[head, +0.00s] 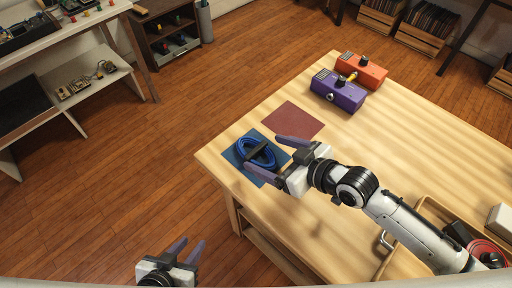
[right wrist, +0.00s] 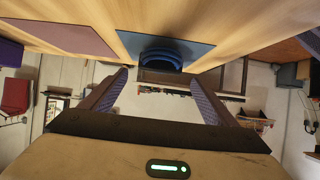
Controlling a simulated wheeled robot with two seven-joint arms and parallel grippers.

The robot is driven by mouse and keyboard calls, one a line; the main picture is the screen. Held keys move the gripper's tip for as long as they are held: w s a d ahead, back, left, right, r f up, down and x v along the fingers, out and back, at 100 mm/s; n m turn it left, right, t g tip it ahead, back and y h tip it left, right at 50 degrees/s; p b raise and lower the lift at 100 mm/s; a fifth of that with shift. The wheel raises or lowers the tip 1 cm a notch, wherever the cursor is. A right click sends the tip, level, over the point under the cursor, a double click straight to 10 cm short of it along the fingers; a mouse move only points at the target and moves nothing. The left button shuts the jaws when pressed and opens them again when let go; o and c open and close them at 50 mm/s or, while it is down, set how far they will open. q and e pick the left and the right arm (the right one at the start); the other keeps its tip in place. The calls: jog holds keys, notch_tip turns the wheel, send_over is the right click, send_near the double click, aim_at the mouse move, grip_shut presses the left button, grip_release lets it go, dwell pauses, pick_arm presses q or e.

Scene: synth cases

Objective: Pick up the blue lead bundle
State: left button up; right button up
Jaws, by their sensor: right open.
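The blue lead bundle (head: 242,147) is an oval coil with a dark band across it. It lies on the blue mat (head: 229,156) near the table's left corner. In the right wrist view the bundle (right wrist: 162,55) shows ahead, between the fingertips, against the blue mat (right wrist: 205,49). My right gripper (head: 263,152) is open, with its fingers spread to either side of the bundle; I see no contact. My left gripper (head: 190,242) is open and empty, low in the head view, off the table.
A dark red mat (head: 293,121) lies beside the blue mat. A purple box (head: 337,92) and an orange box (head: 362,71) stand at the far end of the table (head: 420,140). A wooden tray (head: 430,207) is at the right, under my right arm. The middle tabletop is clear.

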aim_at(256, 150)
jog(key=x, duration=0.5)
jog(key=shift+w+a+f, duration=0.2)
jog(key=shift+f, duration=0.15)
jog(key=c, duration=1.2)
